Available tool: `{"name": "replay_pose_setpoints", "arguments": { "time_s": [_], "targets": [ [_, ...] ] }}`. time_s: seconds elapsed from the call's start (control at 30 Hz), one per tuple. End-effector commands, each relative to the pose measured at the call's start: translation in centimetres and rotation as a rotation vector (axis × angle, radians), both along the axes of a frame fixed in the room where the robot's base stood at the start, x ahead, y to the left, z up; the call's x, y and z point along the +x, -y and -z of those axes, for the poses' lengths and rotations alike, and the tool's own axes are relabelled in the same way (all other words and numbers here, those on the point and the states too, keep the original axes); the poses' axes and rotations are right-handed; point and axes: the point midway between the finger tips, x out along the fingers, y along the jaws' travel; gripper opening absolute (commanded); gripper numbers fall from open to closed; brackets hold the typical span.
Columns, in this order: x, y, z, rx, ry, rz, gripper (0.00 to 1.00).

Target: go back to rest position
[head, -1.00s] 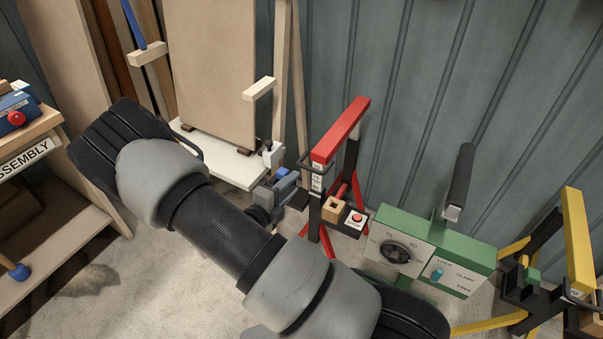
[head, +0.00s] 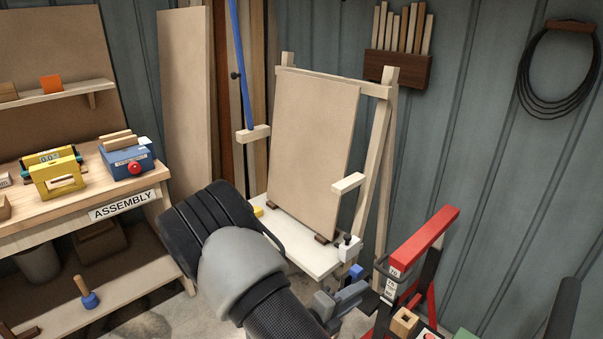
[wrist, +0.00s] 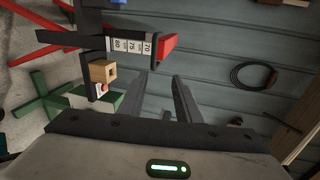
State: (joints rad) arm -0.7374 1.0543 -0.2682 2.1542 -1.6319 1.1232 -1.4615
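My gripper (wrist: 159,80) shows in the wrist view with its two dark fingers apart. Nothing is between them, only grey wall behind. The red-topped stand (head: 425,240) is at the lower right of the head view. In the wrist view its red end (wrist: 168,50) and number scale appear beyond the fingers, turned sideways, apart from them.
The assembly bench (head: 170,172) stands at left with a blue box (head: 125,162) and a yellow device (head: 58,180) on it. An easel with a tan board (head: 312,150) stands behind my arm. A coiled cable (head: 525,75) hangs on the wall. A wooden block (wrist: 102,70) is on the stand.

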Motion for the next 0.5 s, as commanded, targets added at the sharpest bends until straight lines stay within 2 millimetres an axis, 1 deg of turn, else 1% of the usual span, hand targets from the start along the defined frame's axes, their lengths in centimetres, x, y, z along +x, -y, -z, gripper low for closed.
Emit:
{"name": "replay_pose_setpoints", "arguments": {
  "time_s": [0.07,0.17,0.2,0.33,0.43,0.5],
  "targets": [
    [-0.4,0.8,-1.8,0.08,0.079,0.086,0.31],
    [-1.9,2.4,-4.8,0.243,0.247,0.274,0.31],
    [-2.8,3.0,-6.1,0.322,0.333,0.366,0.31],
    [-6.2,4.6,-9.9,0.569,0.624,0.682,0.31],
    [-8.8,5.1,-12.3,0.743,0.852,0.923,0.31],
    [-10.6,5.0,-13.9,0.858,1.01,1.093,0.31]
  ]
}}
